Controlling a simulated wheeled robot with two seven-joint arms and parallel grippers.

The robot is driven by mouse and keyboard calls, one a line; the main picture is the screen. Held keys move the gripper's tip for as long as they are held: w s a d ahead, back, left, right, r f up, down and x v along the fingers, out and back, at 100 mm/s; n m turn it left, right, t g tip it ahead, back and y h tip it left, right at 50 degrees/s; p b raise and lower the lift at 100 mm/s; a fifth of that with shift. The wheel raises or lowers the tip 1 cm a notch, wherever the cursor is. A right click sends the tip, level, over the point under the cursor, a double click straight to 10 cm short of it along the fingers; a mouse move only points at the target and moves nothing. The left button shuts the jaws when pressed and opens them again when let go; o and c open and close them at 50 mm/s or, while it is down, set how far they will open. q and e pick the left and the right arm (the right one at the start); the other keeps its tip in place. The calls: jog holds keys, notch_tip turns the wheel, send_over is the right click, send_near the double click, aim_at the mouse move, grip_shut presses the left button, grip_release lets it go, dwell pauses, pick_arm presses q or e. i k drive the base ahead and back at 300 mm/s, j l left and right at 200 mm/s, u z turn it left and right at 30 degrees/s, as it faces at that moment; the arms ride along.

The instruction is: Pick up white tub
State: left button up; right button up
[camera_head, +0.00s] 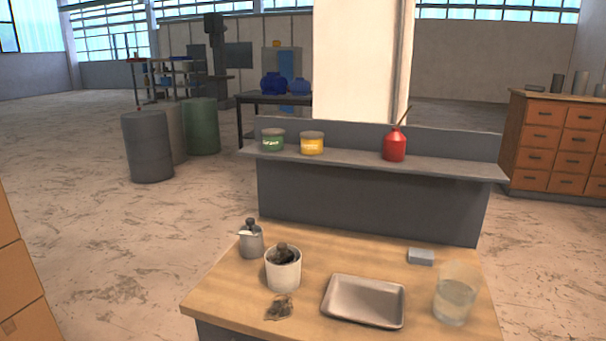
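The white tub (284,274) stands upright on the left part of the wooden workbench top. Something dark sits in its open top. A small metal can (251,242) with a dark top stands just behind it to the left. A dark crumpled scrap (279,308) lies on the bench right in front of the tub. Neither of my grippers shows in the head view.
A metal tray (363,279) lies right of the tub. A clear glass (454,297) and a small grey block (421,257) are at the bench's right. A raised shelf (350,157) behind holds a green tin, a yellow tin and a red oil can (395,145).

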aim_at(280, 279)
jog(key=z, duration=0.55)
jog(key=i+j+z, duration=0.1)
jog(key=j+z, duration=0.95)
jog(key=j, duration=0.55)
jog(key=k+j, duration=0.15)
jog(key=j, duration=0.45)
jog(key=z, duration=0.05)
